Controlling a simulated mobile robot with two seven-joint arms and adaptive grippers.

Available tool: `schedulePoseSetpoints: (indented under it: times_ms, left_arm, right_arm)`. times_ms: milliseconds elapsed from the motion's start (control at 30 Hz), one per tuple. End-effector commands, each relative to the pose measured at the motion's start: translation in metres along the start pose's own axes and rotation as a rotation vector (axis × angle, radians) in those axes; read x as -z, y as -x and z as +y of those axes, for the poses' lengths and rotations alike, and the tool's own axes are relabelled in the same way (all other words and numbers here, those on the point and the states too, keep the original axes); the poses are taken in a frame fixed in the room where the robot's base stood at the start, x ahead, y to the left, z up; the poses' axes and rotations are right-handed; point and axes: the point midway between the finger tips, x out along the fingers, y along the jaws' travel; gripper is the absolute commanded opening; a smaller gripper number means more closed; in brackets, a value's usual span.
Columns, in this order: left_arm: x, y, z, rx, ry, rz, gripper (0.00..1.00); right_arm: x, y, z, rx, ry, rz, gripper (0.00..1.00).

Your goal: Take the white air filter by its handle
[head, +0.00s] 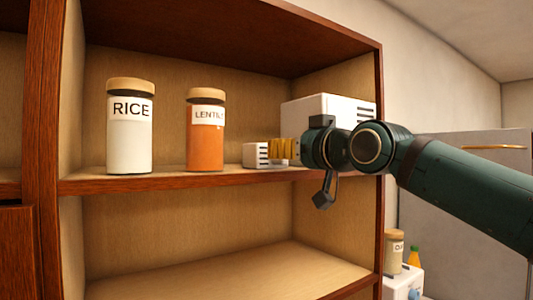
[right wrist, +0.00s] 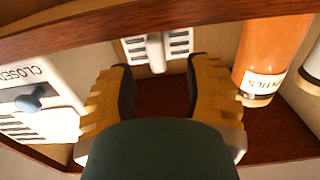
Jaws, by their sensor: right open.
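The white air filter (head: 250,155) is a small white block with dark slots on the shelf, right of the lentils jar. In the right wrist view the filter (right wrist: 180,43) shows dark vents and a pale handle (right wrist: 155,52) sticking out at its middle. My right gripper (head: 284,150) reaches in from the right, its yellow fingers close beside the filter and partly hiding it. In the wrist view the right gripper (right wrist: 159,75) is open and empty, with the handle in line with the gap, just beyond the fingertips. My left gripper is not in view.
The lentils jar (head: 205,145) and rice jar (head: 129,135) stand left on the shelf (head: 175,181). A larger white vented box (head: 310,103) stands behind my right gripper; its "CLOSED" label and knob (right wrist: 35,100) show in the wrist view. The lower shelf (head: 230,270) is clear.

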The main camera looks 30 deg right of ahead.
Motion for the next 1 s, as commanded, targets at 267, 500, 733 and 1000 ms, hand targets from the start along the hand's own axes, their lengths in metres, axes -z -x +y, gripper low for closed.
schedulePoseSetpoints:
  times_ms: [267,500,733,1000]
  left_arm:
    - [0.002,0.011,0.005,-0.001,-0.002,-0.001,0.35]
    - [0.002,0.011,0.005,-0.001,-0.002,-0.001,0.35]
    - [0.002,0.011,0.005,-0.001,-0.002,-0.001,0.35]
    - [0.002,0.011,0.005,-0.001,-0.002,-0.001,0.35]
  right_arm:
    - [0.001,-0.034,0.001,0.002,0.000,-0.001,0.50]
    - [-0.001,-0.035,0.001,0.000,0.000,0.000,0.50]
    - [-0.001,-0.035,0.001,0.000,0.000,-0.001,0.00]
    - [0.000,-0.035,0.001,0.001,0.000,0.001,0.00]
